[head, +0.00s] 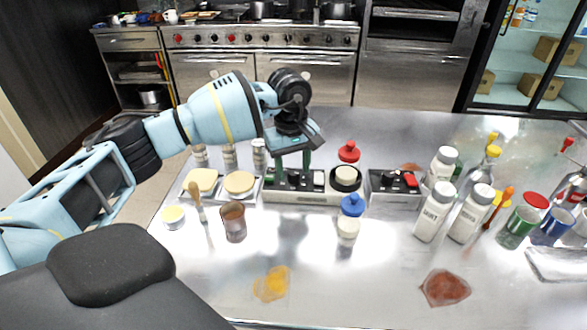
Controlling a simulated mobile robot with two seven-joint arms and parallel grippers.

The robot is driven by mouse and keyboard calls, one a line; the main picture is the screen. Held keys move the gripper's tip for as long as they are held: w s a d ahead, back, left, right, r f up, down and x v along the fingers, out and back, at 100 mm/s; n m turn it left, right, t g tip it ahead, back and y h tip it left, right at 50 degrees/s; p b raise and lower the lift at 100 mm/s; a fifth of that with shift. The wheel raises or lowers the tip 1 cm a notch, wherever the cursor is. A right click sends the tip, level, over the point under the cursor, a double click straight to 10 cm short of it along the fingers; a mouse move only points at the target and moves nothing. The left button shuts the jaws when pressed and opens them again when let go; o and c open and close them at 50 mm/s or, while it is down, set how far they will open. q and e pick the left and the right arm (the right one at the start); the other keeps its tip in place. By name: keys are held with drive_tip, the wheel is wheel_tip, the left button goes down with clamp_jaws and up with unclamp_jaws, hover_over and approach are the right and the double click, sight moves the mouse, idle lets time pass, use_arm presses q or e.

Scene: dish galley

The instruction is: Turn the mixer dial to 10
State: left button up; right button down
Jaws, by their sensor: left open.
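A low control unit (300,197) stands on the steel counter, with dark and green parts on its left half. A round black-and-cream knob (345,178) sits at its right end; I take it for the mixer dial. Any numbers on it are too small to read. My left gripper (293,164) is open, pointing down just above the left half of this unit, left of the knob. It holds nothing that I can see. Its fingers are partly hidden by the hand, and I cannot tell whether they touch the unit. My right gripper is not in view.
A grey box (394,188) with red and black controls stands right of the unit. A red-capped bottle (349,152) is behind the knob; a blue-capped bottle (349,222) is in front. White bottles (433,212) crowd the right. The front middle counter is mostly clear, with spills.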

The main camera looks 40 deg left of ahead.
sight(292, 173)
use_arm(q)
wheel_tip(292, 173, up, 7)
drive_tip(key=shift+s+f, duration=0.1)
drive_tip(key=shift+s, duration=0.05)
idle(0.7)
